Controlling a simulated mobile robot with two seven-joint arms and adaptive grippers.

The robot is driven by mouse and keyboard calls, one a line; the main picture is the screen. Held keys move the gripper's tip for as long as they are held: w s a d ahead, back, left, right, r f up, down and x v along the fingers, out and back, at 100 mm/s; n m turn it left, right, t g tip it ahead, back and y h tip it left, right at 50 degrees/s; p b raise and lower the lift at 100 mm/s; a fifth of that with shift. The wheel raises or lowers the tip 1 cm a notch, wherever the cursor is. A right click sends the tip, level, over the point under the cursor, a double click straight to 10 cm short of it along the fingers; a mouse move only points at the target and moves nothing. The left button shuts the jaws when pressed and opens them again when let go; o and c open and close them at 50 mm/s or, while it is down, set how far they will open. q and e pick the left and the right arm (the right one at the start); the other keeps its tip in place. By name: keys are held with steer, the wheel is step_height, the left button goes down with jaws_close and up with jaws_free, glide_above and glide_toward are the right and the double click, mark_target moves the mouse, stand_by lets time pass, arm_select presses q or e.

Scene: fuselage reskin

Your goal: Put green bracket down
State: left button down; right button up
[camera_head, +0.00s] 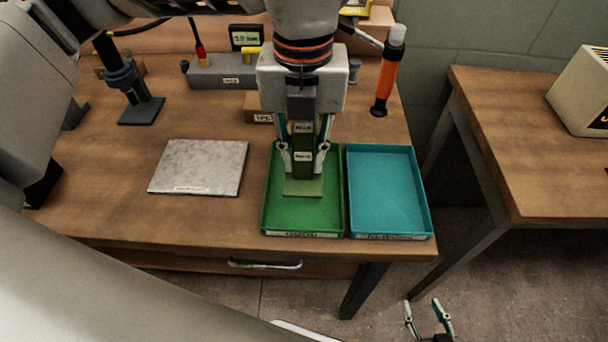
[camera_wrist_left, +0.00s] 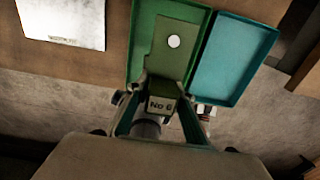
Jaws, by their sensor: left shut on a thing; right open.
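The green bracket (camera_head: 303,184) is an L-shaped plate with small labels on its upright part. My left gripper (camera_head: 303,158) is shut on the upright part and points down over the green tray (camera_head: 269,212). The bracket's flat foot is within the tray's outline; I cannot tell whether it touches the tray floor. In the left wrist view the bracket (camera_wrist_left: 168,62) shows a round hole and a label reading "No 6", between the fingers (camera_wrist_left: 160,112). My right gripper (camera_head: 428,318) is open and empty, low at the bottom right, off the table.
A teal tray (camera_head: 387,190) stands empty, right beside the green tray. A grey plate (camera_head: 199,167) lies to the left. A dark stand (camera_head: 136,100), a grey block with a gauge (camera_head: 246,38) and an orange-handled tool (camera_head: 386,75) are behind. A second table (camera_head: 530,150) is at right.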

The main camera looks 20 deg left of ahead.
mark_target(304, 131)
arm_select(q)
steer(key=shift+f, duration=2.9)
steer(key=shift+f, duration=0.1)
steer(key=c, duration=1.8)
jaws_free()
steer(key=shift+o, duration=0.2)
step_height(304, 131, up, 12)
steer(key=shift+r, duration=0.1)
